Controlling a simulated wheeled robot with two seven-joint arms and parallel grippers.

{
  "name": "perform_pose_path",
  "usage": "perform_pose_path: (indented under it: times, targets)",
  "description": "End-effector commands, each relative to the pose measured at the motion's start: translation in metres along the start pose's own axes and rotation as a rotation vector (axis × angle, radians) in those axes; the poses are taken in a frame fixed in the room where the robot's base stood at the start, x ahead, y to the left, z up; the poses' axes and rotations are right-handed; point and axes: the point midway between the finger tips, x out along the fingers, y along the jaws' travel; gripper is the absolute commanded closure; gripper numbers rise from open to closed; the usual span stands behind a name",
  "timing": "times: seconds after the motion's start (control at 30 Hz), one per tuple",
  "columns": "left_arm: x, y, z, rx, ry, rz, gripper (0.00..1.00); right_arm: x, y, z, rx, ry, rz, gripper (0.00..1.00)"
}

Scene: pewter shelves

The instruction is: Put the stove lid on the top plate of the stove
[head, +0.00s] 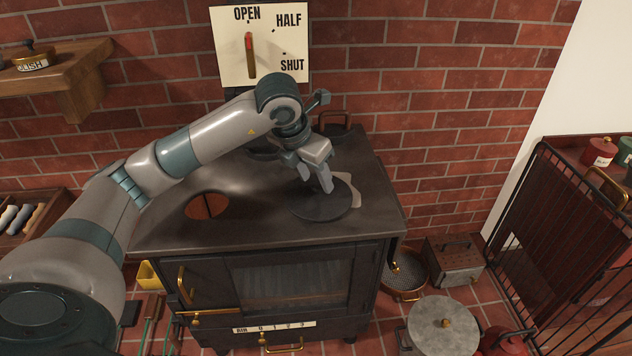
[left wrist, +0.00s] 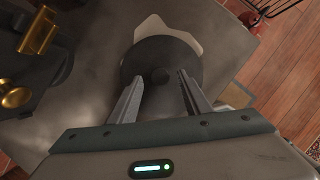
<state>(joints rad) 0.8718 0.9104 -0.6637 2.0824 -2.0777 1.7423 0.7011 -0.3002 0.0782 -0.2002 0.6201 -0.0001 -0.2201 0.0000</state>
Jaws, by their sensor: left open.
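The stove lid (head: 318,206) is a flat dark disc on the right part of the stove's top plate (head: 262,228), partly over a pale, irregular patch (head: 355,190). In the left wrist view the lid (left wrist: 190,58) shows a small dark knob (left wrist: 160,76) at its middle. My left gripper (head: 317,184) points down over the lid, open. In the left wrist view its fingertips (left wrist: 159,76) lie on either side of the knob; their exact height is hard to tell. A round opening (head: 207,206) with a reddish inside shows at the plate's left.
A lever (head: 250,55) on an OPEN/HALF/SHUT board is on the brick wall behind the stove. A wooden shelf (head: 60,70) hangs at the left. A pot with a grey lid (head: 443,325), a metal box (head: 455,262) and a black fence (head: 560,235) stand at the right.

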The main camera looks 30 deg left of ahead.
Motion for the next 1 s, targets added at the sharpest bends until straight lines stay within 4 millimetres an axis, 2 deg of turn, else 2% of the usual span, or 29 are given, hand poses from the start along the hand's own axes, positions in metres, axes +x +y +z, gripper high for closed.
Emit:
perform_pose_path:
  times: [0.2,0.5,0.7,1.0]
  targets:
    - [-0.036,0.0,0.0,0.002,-0.006,0.001,0.56,0.014,0.003,0.002,-0.001,-0.001,0.004,0.69]
    - [-0.085,0.0,0.0,0.002,-0.004,0.001,0.56,0.025,0.004,0.003,-0.001,-0.001,0.004,0.69]
    - [-0.099,0.0,-0.001,0.002,0.0,0.0,0.56,0.028,0.004,0.004,-0.001,-0.001,0.004,0.69]
    - [-0.101,0.0,-0.001,0.002,0.0,0.0,0.56,0.027,0.001,0.003,0.0,0.0,0.001,0.69]
